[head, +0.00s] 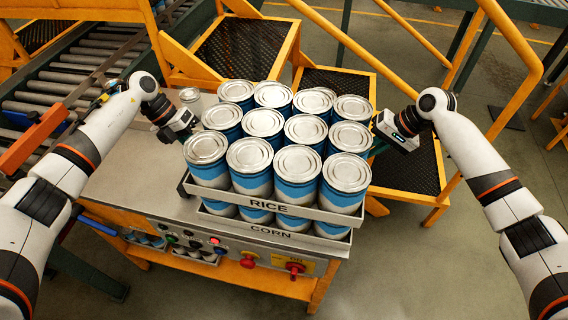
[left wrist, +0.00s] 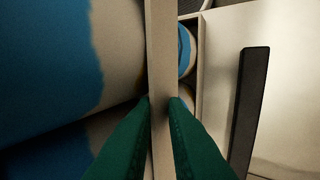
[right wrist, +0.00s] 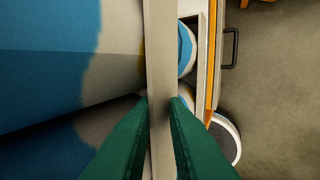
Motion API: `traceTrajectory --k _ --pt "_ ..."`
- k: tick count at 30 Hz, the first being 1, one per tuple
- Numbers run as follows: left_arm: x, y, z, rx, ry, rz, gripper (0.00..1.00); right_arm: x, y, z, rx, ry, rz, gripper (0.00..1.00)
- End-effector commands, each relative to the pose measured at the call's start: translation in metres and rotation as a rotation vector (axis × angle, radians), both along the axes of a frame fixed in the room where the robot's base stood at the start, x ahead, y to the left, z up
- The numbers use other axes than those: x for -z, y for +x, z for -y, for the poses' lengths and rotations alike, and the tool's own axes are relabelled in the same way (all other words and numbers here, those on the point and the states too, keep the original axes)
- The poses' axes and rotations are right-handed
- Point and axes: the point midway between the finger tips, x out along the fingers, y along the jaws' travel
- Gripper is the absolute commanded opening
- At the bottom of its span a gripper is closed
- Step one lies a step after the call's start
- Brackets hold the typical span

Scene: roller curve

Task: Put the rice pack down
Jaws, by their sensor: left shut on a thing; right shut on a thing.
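The rice pack is a grey tray labelled RICE (head: 325,213) filled with several blue-and-white cans with silver lids (head: 297,165). It sits level over a similar tray labelled CORN (head: 315,241), whose cans show between the two walls. I cannot tell whether the rice pack rests on them. My left gripper (head: 188,132) is at its left end, with green fingers shut on the tray wall (left wrist: 160,50) in the left wrist view. My right gripper (head: 378,142) is at its right end, shut on the opposite wall (right wrist: 160,50). The head view hides both fingertips.
The packs are on a metal-topped workstation (head: 130,185) with buttons and red knobs on its front. A roller conveyor (head: 75,75) runs at the left. Yellow-framed dark steps (head: 240,48) and yellow rails stand behind. Bare tabletop is free left of the packs.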

Motion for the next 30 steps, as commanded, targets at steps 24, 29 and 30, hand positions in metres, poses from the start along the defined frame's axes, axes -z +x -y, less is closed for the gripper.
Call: traceTrajectory --k 24,29,30 --pt "0.006 0.000 -0.001 0.001 0.001 -0.001 0.34 0.007 -0.001 0.000 0.000 -0.001 -0.003 0.35" --pt "-0.005 0.002 -0.007 -0.001 0.001 0.002 0.34 0.007 -0.001 0.000 -0.002 -0.001 -0.004 0.35" --pt "-0.010 0.003 -0.009 -0.001 0.001 0.002 0.34 0.007 -0.001 0.000 -0.002 -0.001 -0.004 0.35"
